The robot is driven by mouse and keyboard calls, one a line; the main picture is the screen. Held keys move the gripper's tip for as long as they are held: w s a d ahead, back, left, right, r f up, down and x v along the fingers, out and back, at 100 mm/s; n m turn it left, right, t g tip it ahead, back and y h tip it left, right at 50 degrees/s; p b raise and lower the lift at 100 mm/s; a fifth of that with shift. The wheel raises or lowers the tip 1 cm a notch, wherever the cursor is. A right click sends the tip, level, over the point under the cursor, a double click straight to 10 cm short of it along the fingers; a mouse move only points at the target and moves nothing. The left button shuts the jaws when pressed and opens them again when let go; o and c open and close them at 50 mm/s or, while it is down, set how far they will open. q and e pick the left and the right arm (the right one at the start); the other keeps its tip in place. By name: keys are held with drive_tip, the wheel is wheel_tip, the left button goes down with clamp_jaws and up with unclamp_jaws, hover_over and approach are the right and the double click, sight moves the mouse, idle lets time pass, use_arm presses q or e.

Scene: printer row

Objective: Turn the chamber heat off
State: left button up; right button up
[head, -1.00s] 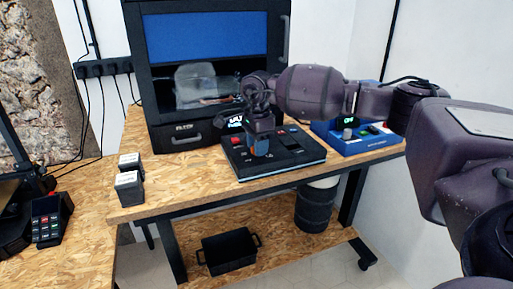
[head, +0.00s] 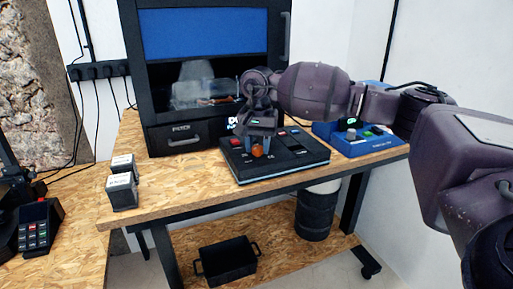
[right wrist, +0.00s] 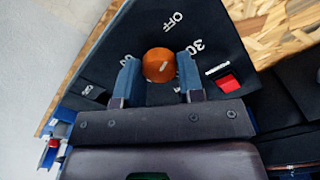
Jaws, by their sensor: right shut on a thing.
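A black control panel (head: 312,155) lies on the bench in front of the printer. An orange round knob (right wrist: 158,62) sits on its face, and it also shows in the head view (head: 257,152). Pale lettering beside the knob reads "OFF" and "30". A small pale mark is on the knob; where it points is hard to tell. My right gripper (right wrist: 158,80) is shut on the knob, with one blue-grey finger on each side; it shows above the panel in the head view (head: 257,143). My left gripper is not in view.
A red switch (right wrist: 229,83) is close to the right finger in the wrist view. The printer (head: 180,110) stands behind the panel. A blue control box (head: 365,148) stands to its right. Two small dark boxes (head: 122,190) are at the bench's left end. The bench front is clear.

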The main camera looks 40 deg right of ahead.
sight(257, 147)
drive_tip(key=shift+w+r+n, duration=0.1)
drive_tip(key=shift+r+n, duration=0.05)
drive_tip(key=shift+n, duration=0.45)
drive_tip(key=o, duration=0.9)
wheel_tip(257, 147, up, 11)
drive_tip(key=shift+f, duration=0.1)
drive_tip(key=shift+f, duration=0.1)
idle(0.6)
